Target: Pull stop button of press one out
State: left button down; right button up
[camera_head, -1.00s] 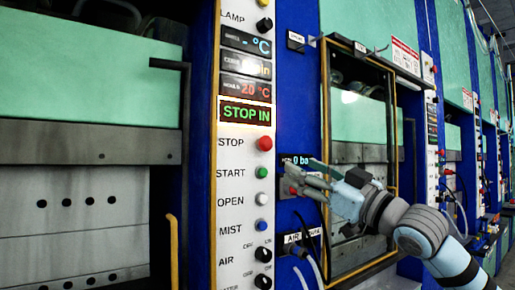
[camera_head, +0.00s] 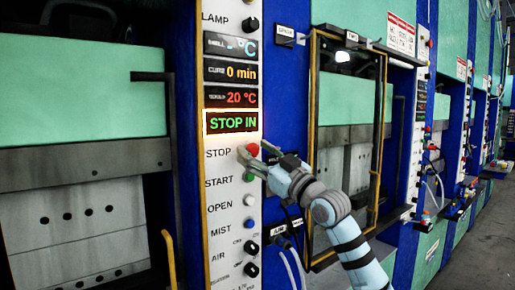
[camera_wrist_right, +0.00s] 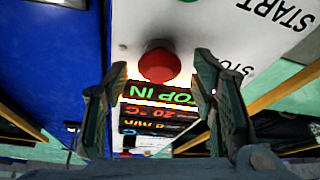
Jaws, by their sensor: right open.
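The red stop button (camera_head: 249,150) sits on the white control panel of the near press, beside the printed word STOP. A lit display (camera_head: 231,122) above it reads STOP IN. My right gripper (camera_head: 253,157) is at the button, its fingers partly covering it in the head view. In the right wrist view, the red button (camera_wrist_right: 159,63) stands out from the panel between the two open fingers of my right gripper (camera_wrist_right: 158,85), a little beyond their tips. I cannot tell that either finger touches it. My left gripper is not in view.
The green start button (camera_head: 248,177) lies just below, with a white and a blue button further down. The lamp knob (camera_head: 250,24) is at the panel's top. A framed glass door (camera_head: 347,140) stands right of the panel.

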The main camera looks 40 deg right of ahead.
jog(key=shift+w+d+f, duration=0.1)
jog(key=c, duration=0.4)
grip_shut()
jog(key=shift+f, duration=0.1)
jog(key=shift+s, duration=0.75)
jog(key=shift+o, duration=1.7)
grip_release()
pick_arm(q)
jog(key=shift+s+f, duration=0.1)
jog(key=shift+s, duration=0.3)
pick_arm(e)
jog(key=shift+o, duration=0.3)
jog(key=shift+s, duration=0.25)
jog(key=shift+r, duration=0.2)
notch_tip(320, 180, up, 10)
jog(key=shift+r, duration=0.1)
